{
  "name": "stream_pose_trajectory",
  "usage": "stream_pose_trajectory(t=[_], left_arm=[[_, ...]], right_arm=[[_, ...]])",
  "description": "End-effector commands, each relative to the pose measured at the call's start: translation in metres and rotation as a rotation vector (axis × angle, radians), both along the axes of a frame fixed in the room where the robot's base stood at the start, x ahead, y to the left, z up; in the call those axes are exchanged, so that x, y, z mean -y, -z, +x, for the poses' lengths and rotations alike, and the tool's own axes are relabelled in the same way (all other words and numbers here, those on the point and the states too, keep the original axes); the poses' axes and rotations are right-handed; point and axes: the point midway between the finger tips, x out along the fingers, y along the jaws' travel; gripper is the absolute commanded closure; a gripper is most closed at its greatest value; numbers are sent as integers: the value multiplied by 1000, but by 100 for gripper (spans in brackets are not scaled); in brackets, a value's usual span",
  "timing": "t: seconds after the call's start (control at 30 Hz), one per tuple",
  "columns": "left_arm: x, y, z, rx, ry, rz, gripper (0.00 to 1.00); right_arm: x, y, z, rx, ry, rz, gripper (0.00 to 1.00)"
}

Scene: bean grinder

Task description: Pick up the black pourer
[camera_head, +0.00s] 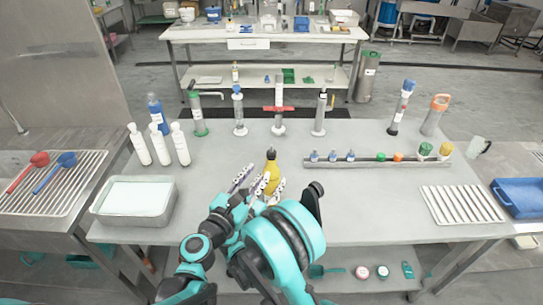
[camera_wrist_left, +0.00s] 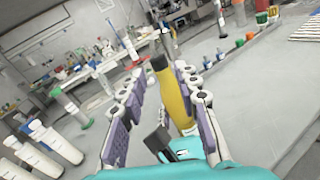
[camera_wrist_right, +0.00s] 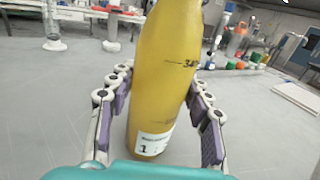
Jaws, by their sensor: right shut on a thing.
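In the left wrist view the black pourer (camera_wrist_left: 158,62) shows at the bottle's narrow upper end. My right gripper (camera_wrist_right: 160,75) is shut on the yellow bottle (camera_wrist_right: 163,85), whose printed label faces the right wrist camera; its top is cut off there. My left gripper (camera_wrist_left: 160,75) is open, with a finger on either side of the bottle in its view. In the head view the arms partly hide the bottle's lower part.
Three white bottles (camera_head: 160,146) and a blue bottle (camera_head: 156,114) stand at the left, behind a grey tray (camera_head: 133,200). Several cylinders line the back. A rack (camera_head: 376,163) with small vials and a white slatted drainer (camera_head: 461,204) are at the right.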

Motion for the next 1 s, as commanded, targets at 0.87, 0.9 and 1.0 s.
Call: stream_pose_trajectory(t=[0.87,0.9,1.0], left_arm=[[44,-7,103,-1,-1,-7,68],[45,-7,106,-1,-2,-7,68],[45,-7,107,-1,-3,-7,68]], right_arm=[[0,0,0,1,0,0,90],[0,0,0,1,0,0,90],[0,0,0,1,0,0,90]])
